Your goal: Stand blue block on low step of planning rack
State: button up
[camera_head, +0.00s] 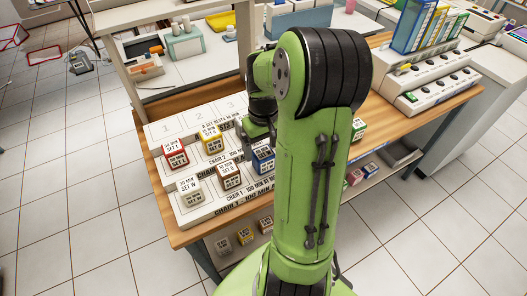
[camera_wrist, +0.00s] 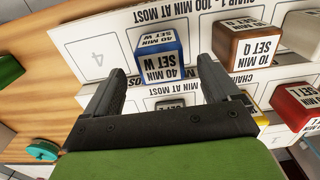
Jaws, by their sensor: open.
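The blue block (camera_head: 263,161), labelled 40 MIN SET W, appears to stand upright on the low front step of the white planning rack (camera_head: 160,128). It is in line with the brown and white blocks. In the wrist view the blue block (camera_wrist: 157,55) is beside the square marked 4, just beyond the fingertips. My gripper (camera_wrist: 160,75) is open, one finger to each side of the block, with gaps visible. In the head view my arm hides most of my gripper (camera_head: 258,140) and the rack's right end.
A brown block (camera_head: 229,176) and a white block (camera_head: 189,191) share the front step. Red (camera_head: 175,153) and yellow (camera_head: 211,139) blocks stand one step higher. A green block (camera_head: 358,129) is on the wooden table right of my arm. More blocks lie on the shelf below.

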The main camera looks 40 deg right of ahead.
aim_at(263, 153)
notch_tip(263, 153, up, 7)
jog(key=p, duration=0.2)
jog(key=s+a+r+n+t+h, duration=0.25)
jog(key=a+r, duration=0.45)
jog(key=a, duration=0.4)
jog(key=s+a+r+t+y, duration=0.1)
jog(key=s+a+t+y, duration=0.1)
jog(key=s+a, duration=0.6)
jog(key=shift+s+a+r+n+t, duration=0.3)
jog(key=shift+s+a+n+t, duration=0.05)
jog(key=shift+a+t, duration=0.2)
jog(key=shift+y, duration=0.25)
